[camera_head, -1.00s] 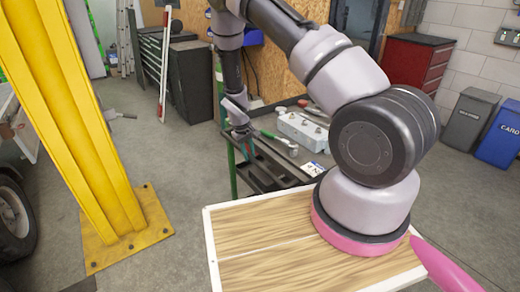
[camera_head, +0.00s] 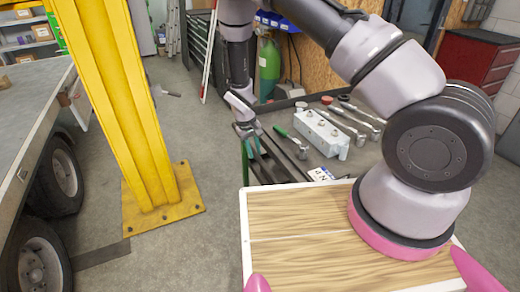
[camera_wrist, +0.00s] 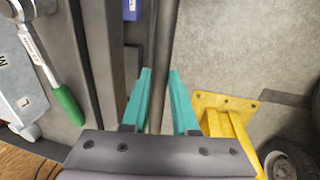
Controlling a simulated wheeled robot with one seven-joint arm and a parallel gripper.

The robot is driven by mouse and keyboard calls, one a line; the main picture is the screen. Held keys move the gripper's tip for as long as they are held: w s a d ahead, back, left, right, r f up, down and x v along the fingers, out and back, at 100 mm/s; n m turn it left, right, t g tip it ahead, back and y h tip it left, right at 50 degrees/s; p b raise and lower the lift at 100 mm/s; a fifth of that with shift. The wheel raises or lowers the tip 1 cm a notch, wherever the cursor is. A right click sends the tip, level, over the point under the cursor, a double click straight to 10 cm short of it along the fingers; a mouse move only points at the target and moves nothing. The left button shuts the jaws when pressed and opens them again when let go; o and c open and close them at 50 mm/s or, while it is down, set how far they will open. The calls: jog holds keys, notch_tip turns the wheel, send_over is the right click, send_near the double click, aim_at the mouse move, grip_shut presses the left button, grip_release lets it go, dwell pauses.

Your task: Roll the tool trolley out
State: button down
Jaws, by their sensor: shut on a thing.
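The tool trolley (camera_head: 273,170) is dark grey, with open trays, and stands just beyond my wooden deck in the head view. On its top lie a grey metal block (camera_head: 322,132), a green-handled tool (camera_head: 287,138), several wrenches and a small label plate. My gripper (camera_head: 250,148) is at the trolley's left side, pointing down. In the wrist view its teal fingers (camera_wrist: 158,100) are on either side of a grey bar (camera_wrist: 161,45) along the trolley's edge, shut on it. The trolley's lower part and wheels are hidden.
A yellow post (camera_head: 125,110) with a bolted base plate stands left of the trolley. A trailer (camera_head: 35,110) with dark wheels is farther left. Bare floor lies between post and trolley. A green gas cylinder (camera_head: 268,70) and red cabinet (camera_head: 478,70) are behind.

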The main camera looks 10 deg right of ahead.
jog(key=shift+s+a, duration=0.1)
jog(key=shift+a, duration=0.05)
jog(key=c, duration=0.7)
grip_release()
jog(key=shift+r, duration=0.1)
jog(key=r, duration=0.3)
jog(key=a+r, duration=0.1)
jog(key=r, duration=0.3)
jog(key=a+r, duration=0.1)
jog(key=r, duration=0.2)
jog(key=shift+s+r, duration=0.2)
jog(key=shift+s, duration=0.15)
